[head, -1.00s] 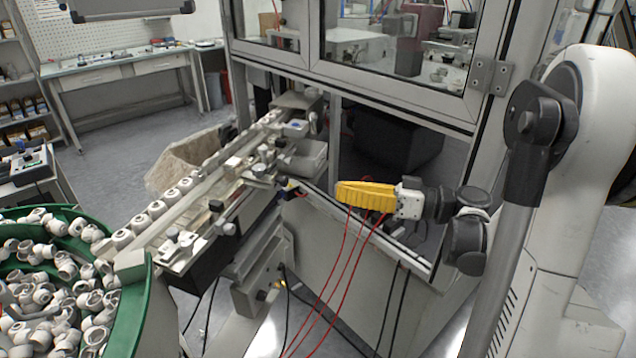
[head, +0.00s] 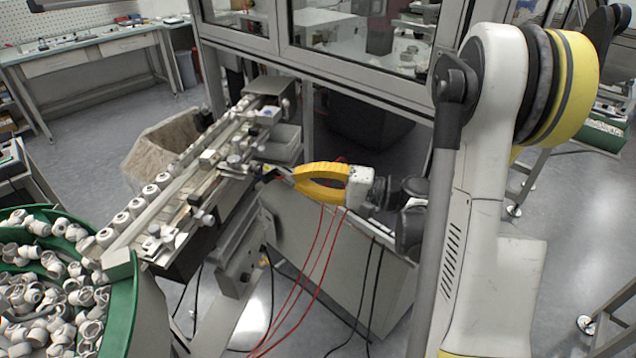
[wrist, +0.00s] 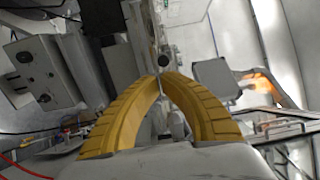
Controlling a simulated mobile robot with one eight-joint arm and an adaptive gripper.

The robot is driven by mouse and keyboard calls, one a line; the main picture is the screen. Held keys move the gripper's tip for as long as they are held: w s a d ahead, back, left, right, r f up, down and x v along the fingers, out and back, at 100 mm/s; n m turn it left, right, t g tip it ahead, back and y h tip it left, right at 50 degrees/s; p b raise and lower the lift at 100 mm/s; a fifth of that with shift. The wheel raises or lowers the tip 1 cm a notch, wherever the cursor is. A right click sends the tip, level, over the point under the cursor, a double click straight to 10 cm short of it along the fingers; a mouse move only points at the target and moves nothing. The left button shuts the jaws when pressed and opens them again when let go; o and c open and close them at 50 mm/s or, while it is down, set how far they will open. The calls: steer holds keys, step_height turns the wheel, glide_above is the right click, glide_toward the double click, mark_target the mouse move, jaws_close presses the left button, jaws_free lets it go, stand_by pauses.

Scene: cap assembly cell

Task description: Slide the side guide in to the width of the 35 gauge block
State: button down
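My gripper (head: 293,175) has yellow ribbed fingers, bowed into a loop, with tips together at the near side of the feed track. In the wrist view the tips (wrist: 162,76) meet just short of a dark round knob (wrist: 164,60); contact cannot be told. I see nothing clearly held between them. The track carries long metal guide rails (head: 172,200) with clamps and knobs on the near side; which rail is the side guide is not clear. A small white block (head: 208,157) sits on the track and may be the gauge block; no marking is readable.
White caps (head: 136,205) stand in a row along the track's far side. A green-rimmed bowl (head: 120,272) full of white parts is at the lower left. A glazed machine frame (head: 365,86) stands behind. Red cables (head: 318,235) hang below my gripper.

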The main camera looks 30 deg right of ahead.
steer(key=b+x, duration=0.1)
steer(key=x, duration=0.5)
steer(key=shift+w+a, duration=0.25)
steer(key=shift+w, duration=0.05)
steer(key=shift+w+a+b, duration=0.25)
steer(key=shift+a+b, duration=0.1)
